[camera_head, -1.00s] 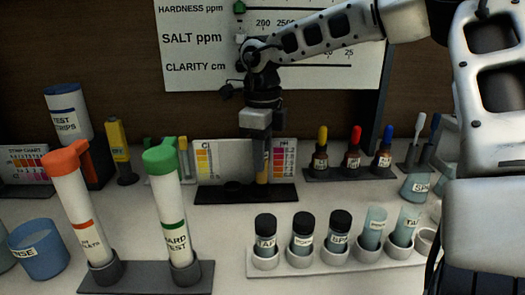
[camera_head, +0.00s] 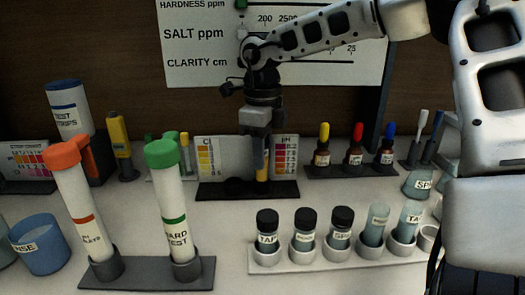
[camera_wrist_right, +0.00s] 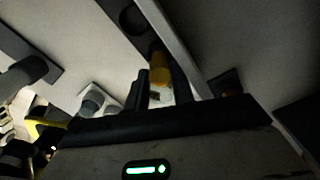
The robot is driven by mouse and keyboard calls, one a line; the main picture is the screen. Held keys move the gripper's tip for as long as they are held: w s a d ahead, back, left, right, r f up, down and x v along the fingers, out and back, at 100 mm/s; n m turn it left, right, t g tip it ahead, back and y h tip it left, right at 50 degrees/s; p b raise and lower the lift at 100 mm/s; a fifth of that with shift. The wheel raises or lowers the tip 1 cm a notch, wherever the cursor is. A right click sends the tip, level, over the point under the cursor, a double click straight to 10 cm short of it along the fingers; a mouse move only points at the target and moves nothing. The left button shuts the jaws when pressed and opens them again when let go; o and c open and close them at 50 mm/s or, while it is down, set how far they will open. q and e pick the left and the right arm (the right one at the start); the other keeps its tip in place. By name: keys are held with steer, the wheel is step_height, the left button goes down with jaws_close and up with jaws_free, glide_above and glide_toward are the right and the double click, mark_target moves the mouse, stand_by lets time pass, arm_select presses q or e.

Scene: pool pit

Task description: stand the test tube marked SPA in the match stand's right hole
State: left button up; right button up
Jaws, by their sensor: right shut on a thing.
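My right gripper (camera_head: 260,150) is shut on an upright test tube (camera_head: 263,166) with yellowish contents, above the right part of the dark match stand (camera_head: 225,191). The tube's lower end is near the base; I cannot tell whether it is in the right hole. Its marking is not readable. In the right wrist view, the yellow tube (camera_wrist_right: 160,70) shows between the dark fingers (camera_wrist_right: 160,92). The stand carries a chlorine colour chart on the left and a pH chart on the right. My left gripper is not in view.
A white rack (camera_head: 300,263) with several vials stands at the front right. Two tall tubes with orange (camera_head: 66,155) and green (camera_head: 163,153) caps stand at the front left. Three dropper bottles (camera_head: 353,158) are at the back right. The counter between is clear.

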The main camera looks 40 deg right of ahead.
steer(key=shift+f+b, duration=0.55)
steer(key=shift+f, duration=0.2)
steer(key=shift+f, duration=0.3)
stand_by(0.4)
steer(key=o, duration=0.9)
steer(key=shift+o, duration=0.7)
steer(key=shift+a+r, duration=0.1)
steer(key=shift+r, duration=0.05)
steer(key=shift+r, duration=0.15)
